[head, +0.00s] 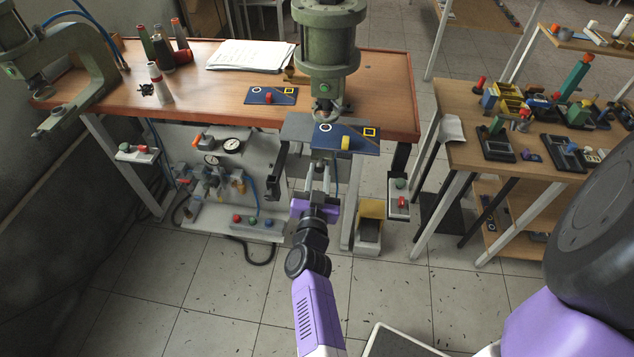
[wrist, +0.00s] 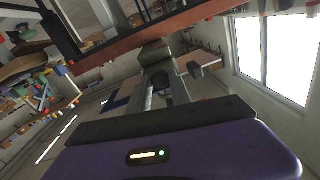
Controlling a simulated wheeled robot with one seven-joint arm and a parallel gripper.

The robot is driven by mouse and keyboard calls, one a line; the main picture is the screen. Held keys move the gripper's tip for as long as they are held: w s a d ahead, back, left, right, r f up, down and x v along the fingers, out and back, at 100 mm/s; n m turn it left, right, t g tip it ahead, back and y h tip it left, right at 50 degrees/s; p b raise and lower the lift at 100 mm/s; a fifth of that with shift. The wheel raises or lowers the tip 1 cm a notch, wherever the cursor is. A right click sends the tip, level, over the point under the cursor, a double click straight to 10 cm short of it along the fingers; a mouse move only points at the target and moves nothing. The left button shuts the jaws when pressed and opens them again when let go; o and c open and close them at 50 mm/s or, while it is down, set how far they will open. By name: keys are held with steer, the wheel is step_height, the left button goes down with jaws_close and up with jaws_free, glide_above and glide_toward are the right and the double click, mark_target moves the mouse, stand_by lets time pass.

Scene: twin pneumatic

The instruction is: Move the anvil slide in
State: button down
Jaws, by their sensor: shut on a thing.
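The anvil slide (head: 297,126) is a grey plate under the green press head (head: 328,50), jutting out past the front edge of the bench. A blue plate (head: 330,137) with a white ring, a yellow square mark and a yellow upright piece (head: 346,143) lies over its front part. My gripper (head: 322,168) comes up from below in front of the slide and is shut on a part at its front, mostly hidden under the blue plate. In the wrist view the fingers (wrist: 164,92) close on a grey-green block (wrist: 155,53); the exact contact is hard to see.
The wooden bench (head: 215,70) carries a second blue plate (head: 270,96) with a red piece, papers (head: 250,54) and several bottles. Another press (head: 85,70) stands at the left. A pneumatic panel (head: 225,175) hangs below. A side table (head: 455,105) stands right.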

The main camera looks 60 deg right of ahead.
steer(key=shift+w+d+r, duration=0.1)
steer(key=shift+d, duration=0.05)
steer(key=c, duration=1.2)
jaws_free()
steer(key=shift+d, duration=0.1)
steer(key=shift+o, duration=0.2)
steer(key=b+v, duration=0.2)
steer(key=v, duration=0.5)
steer(key=shift+a, duration=0.4)
